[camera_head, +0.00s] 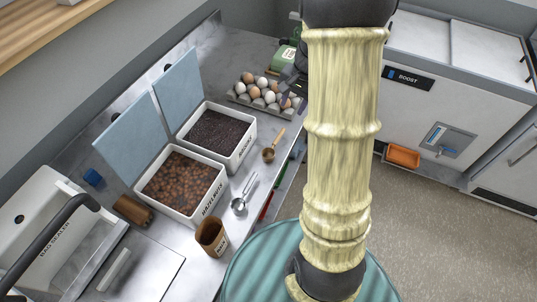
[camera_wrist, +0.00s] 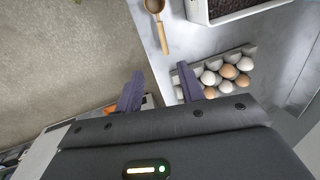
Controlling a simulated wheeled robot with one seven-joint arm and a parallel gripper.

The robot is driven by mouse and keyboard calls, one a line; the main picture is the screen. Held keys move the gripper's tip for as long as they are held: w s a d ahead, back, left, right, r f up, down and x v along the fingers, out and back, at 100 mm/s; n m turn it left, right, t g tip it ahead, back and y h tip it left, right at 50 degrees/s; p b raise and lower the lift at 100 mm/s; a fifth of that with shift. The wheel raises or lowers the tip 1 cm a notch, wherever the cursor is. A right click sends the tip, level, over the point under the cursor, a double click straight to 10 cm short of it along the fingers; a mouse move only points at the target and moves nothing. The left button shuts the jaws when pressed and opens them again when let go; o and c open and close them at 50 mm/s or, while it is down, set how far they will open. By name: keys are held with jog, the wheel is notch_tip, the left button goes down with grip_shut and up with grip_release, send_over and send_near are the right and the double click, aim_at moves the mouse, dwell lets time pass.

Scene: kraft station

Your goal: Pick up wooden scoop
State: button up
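The wooden scoop (camera_head: 269,154) lies on the metal counter to the right of the bin of dark beans, its light handle pointing up and right. In the wrist view the scoop (camera_wrist: 163,36) is at the top centre, with its bowl at the top edge and its handle pointing down toward the gap between my fingers. My gripper (camera_wrist: 160,84) is open and empty, with its fingers apart and clear of the scoop. In the head view my arm hides most of the gripper, and only a dark part shows beside the egg tray.
An egg tray (camera_head: 239,99) sits just behind the scoop; it is close to my right finger in the wrist view (camera_wrist: 222,58). A bean bin (camera_head: 246,146), a hazelnut bin (camera_head: 196,214), a metal scoop (camera_head: 240,206) and a brown cup (camera_head: 212,238) stand nearby. Floor lies beyond the counter edge.

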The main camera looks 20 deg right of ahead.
jog(key=p, duration=0.2)
send_over(278, 138)
jog(key=d, duration=0.1)
jog(key=f, duration=1.2)
jog(key=shift+s+d, duration=0.2)
jog(key=shift+s, duration=0.2)
jog(key=shift+f, duration=0.1)
jog(key=shift+w+a+f+p, duration=0.15)
jog(key=shift+a+f+p, duration=0.05)
jog(key=shift+f, duration=0.6)
jog(key=shift+w+a+f+p, duration=0.1)
jog(key=shift+a+f+p, duration=0.15)
jog(key=shift+f, duration=0.55)
jog(key=shift+w+a+f+p, duration=0.15)
jog(key=shift+f+p, duration=0.05)
jog(key=shift+f, duration=0.6)
grip_shut()
